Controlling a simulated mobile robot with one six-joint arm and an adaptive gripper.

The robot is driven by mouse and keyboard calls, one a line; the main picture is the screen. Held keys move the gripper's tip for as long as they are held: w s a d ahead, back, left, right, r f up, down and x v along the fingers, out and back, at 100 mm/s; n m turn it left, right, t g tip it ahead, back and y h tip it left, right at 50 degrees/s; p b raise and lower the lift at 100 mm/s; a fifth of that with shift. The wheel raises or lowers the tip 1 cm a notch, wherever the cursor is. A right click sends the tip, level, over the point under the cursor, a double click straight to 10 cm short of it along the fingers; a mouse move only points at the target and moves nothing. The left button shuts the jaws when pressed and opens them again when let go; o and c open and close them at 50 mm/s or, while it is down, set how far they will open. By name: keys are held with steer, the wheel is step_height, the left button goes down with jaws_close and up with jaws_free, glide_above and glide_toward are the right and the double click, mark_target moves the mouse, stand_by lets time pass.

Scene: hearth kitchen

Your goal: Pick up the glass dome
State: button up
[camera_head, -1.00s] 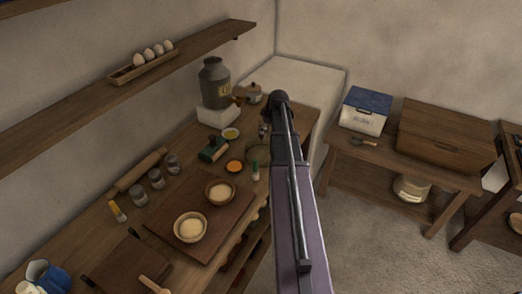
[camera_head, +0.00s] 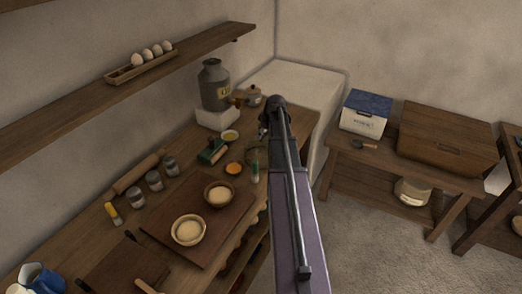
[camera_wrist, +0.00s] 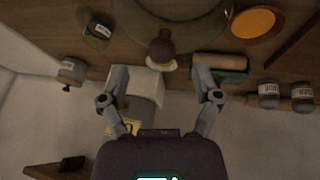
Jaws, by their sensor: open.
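The glass dome (camera_wrist: 183,36) shows in the wrist view as a clear curved rim at the top centre, cut off by the frame edge. In the head view it is a faint clear shape (camera_head: 254,154) on the wooden counter, partly hidden by my arm. A brown knob-like thing (camera_wrist: 161,44) is beside its rim in the wrist view; I cannot tell whether it belongs to the dome. My gripper (camera_wrist: 160,76) is open and empty, with the knob-like thing just beyond the space between its fingers.
A metal can (camera_head: 214,88) sits on a white block (camera_head: 217,117) behind. A shelf (camera_head: 90,100) hangs above.

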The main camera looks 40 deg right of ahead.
mark_target(261, 146)
steer(key=shift+b+x, duration=1.55)
steer(key=shift+x, duration=0.45)
steer(key=shift+a, duration=0.1)
steer(key=shift+c, duration=0.2)
jaws_close()
